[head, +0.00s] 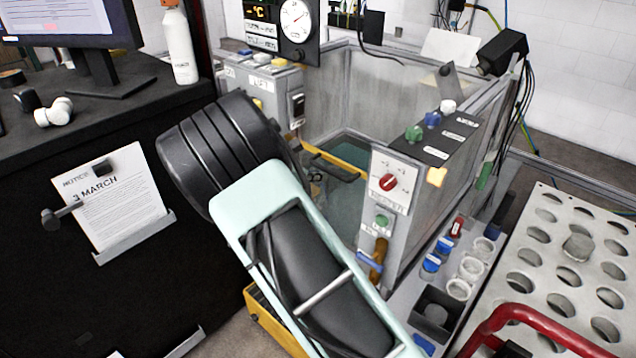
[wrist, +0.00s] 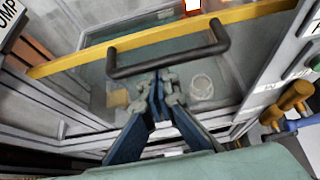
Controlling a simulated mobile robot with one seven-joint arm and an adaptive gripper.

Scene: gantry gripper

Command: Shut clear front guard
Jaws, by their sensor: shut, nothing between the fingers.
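The clear front guard has a yellow top rail (wrist: 85,58) and a dark bar handle (wrist: 170,53) in the wrist view. Its transparent panel spans the tank opening, with the inside showing through. In the head view a short part of the yellow rail (head: 330,161) shows behind my arm. My gripper (wrist: 160,82) is shut and empty, with its blue-grey fingers pointing at the middle of the handle from the near side. The tips are at or very close to the bar; I cannot tell if they touch. My arm hides the gripper and most of the guard in the head view.
A control post with a red knob (head: 389,182) stands right of the opening, with an orange-brown handle (head: 378,255) low on it. A dark desk (head: 60,230) lies left. A perforated white rack (head: 560,250) and red tube (head: 530,312) are at right.

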